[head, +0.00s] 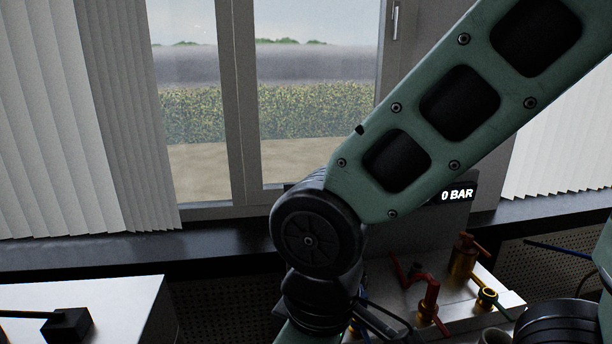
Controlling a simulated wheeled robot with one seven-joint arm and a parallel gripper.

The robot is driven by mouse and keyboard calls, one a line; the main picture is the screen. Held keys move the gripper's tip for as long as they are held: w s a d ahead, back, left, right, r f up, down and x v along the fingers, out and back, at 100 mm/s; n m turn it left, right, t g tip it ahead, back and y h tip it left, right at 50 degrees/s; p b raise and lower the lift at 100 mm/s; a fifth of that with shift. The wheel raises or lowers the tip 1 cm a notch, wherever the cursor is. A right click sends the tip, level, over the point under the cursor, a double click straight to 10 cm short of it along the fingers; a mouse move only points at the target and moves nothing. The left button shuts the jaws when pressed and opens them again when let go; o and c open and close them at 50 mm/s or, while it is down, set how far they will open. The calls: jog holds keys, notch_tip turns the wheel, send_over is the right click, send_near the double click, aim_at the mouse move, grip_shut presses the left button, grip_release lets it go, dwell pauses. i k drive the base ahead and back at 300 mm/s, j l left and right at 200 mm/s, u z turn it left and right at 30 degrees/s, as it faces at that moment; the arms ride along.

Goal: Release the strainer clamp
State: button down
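I cannot tell which part is the strainer clamp. A metal bench unit (510,299) at the lower right carries several fittings. A red handle or bent pipe (430,298) stands on it. A gold-coloured fitting with an orange-brown lever (465,256) stands behind it to the right. A brass fitting with a green lever (487,298) is at the right front. My arm crosses in front and hides the left part of the unit. My gripper is out of view, so its state does not show.
A white-topped bench (120,300) with a black block and lever (68,326) is at the lower left. A dark window sill (130,255), window and blinds are behind.

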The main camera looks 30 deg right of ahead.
aim_at(462, 233)
jog(key=k+j+z, duration=0.15)
jog(key=k, duration=0.35)
jog(key=i+z, duration=0.1)
jog(key=z, duration=0.4)
jog(key=i+z, duration=0.15)
jog(key=z, duration=0.3)
jog(key=i+z, duration=0.1)
jog(key=z, duration=0.4)
jog(key=i+j, duration=0.1)
jog(key=i+l+u, duration=0.6)
jog(key=k+j, duration=0.1)
